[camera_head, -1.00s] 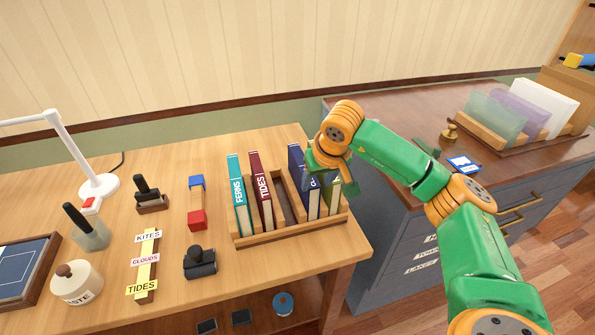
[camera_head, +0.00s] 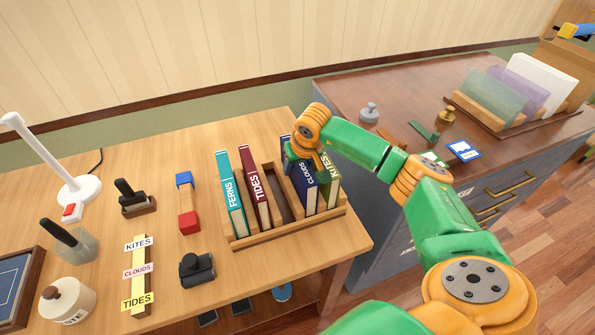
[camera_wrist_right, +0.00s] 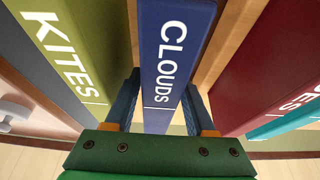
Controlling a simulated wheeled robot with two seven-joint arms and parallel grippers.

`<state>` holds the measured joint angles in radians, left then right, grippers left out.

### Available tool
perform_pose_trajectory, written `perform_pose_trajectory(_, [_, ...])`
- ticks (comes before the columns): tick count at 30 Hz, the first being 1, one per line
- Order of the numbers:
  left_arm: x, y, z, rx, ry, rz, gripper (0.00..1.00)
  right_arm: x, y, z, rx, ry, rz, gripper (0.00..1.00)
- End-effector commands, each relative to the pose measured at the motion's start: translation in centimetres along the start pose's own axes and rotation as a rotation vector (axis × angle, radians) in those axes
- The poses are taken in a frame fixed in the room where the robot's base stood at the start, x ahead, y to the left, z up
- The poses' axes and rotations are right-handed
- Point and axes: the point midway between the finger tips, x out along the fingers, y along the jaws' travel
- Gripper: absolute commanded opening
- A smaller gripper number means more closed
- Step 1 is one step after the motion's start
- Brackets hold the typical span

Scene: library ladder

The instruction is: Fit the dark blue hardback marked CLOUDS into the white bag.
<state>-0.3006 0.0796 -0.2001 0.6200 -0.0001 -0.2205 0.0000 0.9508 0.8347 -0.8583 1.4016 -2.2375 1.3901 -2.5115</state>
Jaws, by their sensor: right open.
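The dark blue hardback marked CLOUDS (camera_head: 308,190) stands upright in a wooden book rack (camera_head: 290,228), directly beside the olive KITES book (camera_head: 329,187). My right gripper (camera_head: 303,160) is at the top of the CLOUDS book. In the right wrist view, my open gripper (camera_wrist_right: 161,105) has one finger on each side of the CLOUDS spine (camera_wrist_right: 168,55). I cannot tell whether the fingers touch it. A flat white upright thing (camera_head: 545,82), possibly the white bag, stands in a wooden holder at the far right. My left gripper is not in view.
The maroon TIDES book (camera_head: 256,190) and teal FERNS book (camera_head: 231,195) stand left of an empty slot. The holder also bears purple (camera_head: 520,95) and greenish (camera_head: 490,100) see-through sheets. A grey knob (camera_head: 369,112) and brass piece (camera_head: 446,116) stand on the cabinet.

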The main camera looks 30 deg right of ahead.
Motion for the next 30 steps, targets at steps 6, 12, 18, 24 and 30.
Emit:
perform_pose_trajectory(6, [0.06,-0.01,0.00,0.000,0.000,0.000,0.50,0.03,0.01,0.00,0.000,0.001,0.000,0.41])
perform_pose_trajectory(12, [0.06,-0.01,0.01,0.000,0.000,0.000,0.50,0.00,0.01,-0.01,0.000,0.001,0.000,0.00])
perform_pose_trajectory(18, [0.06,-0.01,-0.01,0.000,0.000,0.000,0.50,-0.01,0.02,-0.02,0.000,0.001,0.000,0.00])
perform_pose_trajectory(24, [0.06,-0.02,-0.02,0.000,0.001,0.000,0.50,-0.02,0.01,-0.03,0.000,0.001,0.000,0.00])
perform_pose_trajectory(30, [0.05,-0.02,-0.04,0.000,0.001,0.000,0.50,-0.03,0.01,-0.03,0.000,0.001,0.000,0.00])
